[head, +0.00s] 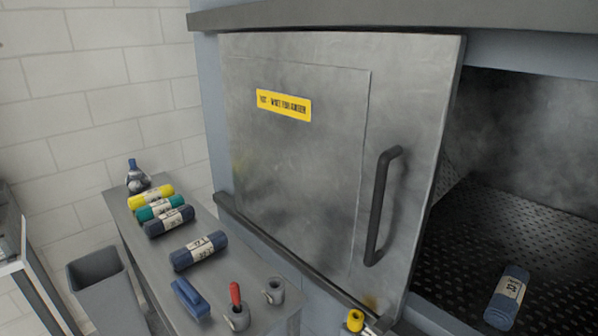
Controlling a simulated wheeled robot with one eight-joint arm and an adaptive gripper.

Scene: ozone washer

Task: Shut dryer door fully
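The dryer door (300,180) is a grey metal panel with a yellow warning label (284,105) and a dark vertical bar handle (379,205) near its right edge. It stands partly open: to its right, a wide dark opening (525,135) shows a hazy chamber with a perforated floor (460,250). A dark rail (250,235) runs along the door's lower edge. Whether the door slides or swings is not clear. My gripper is not in view, and nothing visible touches the handle.
A blue labelled roll (507,298) lies on the chamber floor. A narrow grey table (255,268) at left holds rolled cloths (168,221), a blue brush (190,298), cups and a spray bottle (137,178). A yellow-topped part (355,320) sits below the door. A grey bin (105,295) stands lower left.

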